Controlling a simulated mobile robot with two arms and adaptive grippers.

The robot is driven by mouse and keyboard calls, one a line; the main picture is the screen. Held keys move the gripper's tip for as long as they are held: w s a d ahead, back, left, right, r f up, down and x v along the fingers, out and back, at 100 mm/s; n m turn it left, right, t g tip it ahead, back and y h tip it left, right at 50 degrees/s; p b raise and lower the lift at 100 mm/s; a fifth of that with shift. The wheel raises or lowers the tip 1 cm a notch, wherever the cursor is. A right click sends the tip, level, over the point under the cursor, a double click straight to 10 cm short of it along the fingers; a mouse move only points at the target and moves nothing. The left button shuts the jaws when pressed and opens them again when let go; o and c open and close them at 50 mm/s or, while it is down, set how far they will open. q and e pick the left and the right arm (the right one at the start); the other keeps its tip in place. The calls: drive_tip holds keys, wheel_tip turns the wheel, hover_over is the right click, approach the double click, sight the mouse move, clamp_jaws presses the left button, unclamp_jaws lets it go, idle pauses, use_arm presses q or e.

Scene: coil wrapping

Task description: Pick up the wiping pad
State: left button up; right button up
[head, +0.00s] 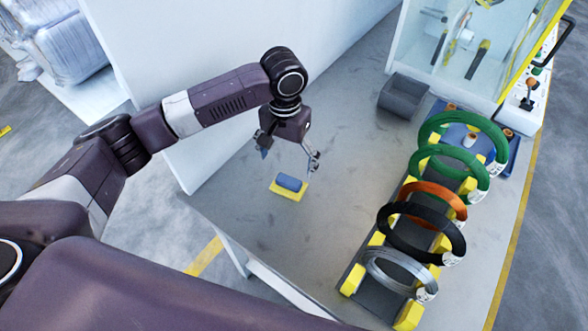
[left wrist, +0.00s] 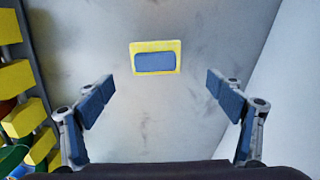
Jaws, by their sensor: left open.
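The wiping pad (head: 289,184) is a small blue block on a yellow base or mat (head: 288,194), lying on the grey table. In the left wrist view the blue pad (left wrist: 155,62) sits inside the yellow rectangle (left wrist: 155,45), a little beyond and between my fingers. My left gripper (head: 286,162) is above the pad, pointing down. In the left wrist view its two blue-tipped fingers (left wrist: 160,92) are wide apart with nothing between them. My right gripper is not seen.
Green, orange, black and grey coils (head: 436,200) stand on a rack with yellow blocks (head: 352,280) at the right. A grey bin (head: 402,97) and a glass-fronted machine (head: 470,45) are at the back. A white wall (head: 240,60) borders the table's left side. The table around the pad is clear.

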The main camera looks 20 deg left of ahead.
sight(288, 181)
use_arm(q)
drive_tip(key=shift+f, duration=0.45)
drive_tip(key=f, duration=0.1)
drive_tip(key=s+f, duration=0.1)
drive_tip(key=f+p, duration=0.1)
drive_tip(key=shift+s+d+f, duration=0.2)
drive_tip(key=shift+s+f, duration=0.1)
wheel_tip(288, 181, down, 2)
drive_tip(key=shift+w+f, duration=0.1)
drive_tip(key=shift+f, duration=0.35)
drive_tip(key=c, duration=1.3)
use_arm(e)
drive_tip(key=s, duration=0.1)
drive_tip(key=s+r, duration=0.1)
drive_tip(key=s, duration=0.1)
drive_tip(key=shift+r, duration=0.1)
use_arm(q)
drive_tip(key=shift+r, duration=0.15)
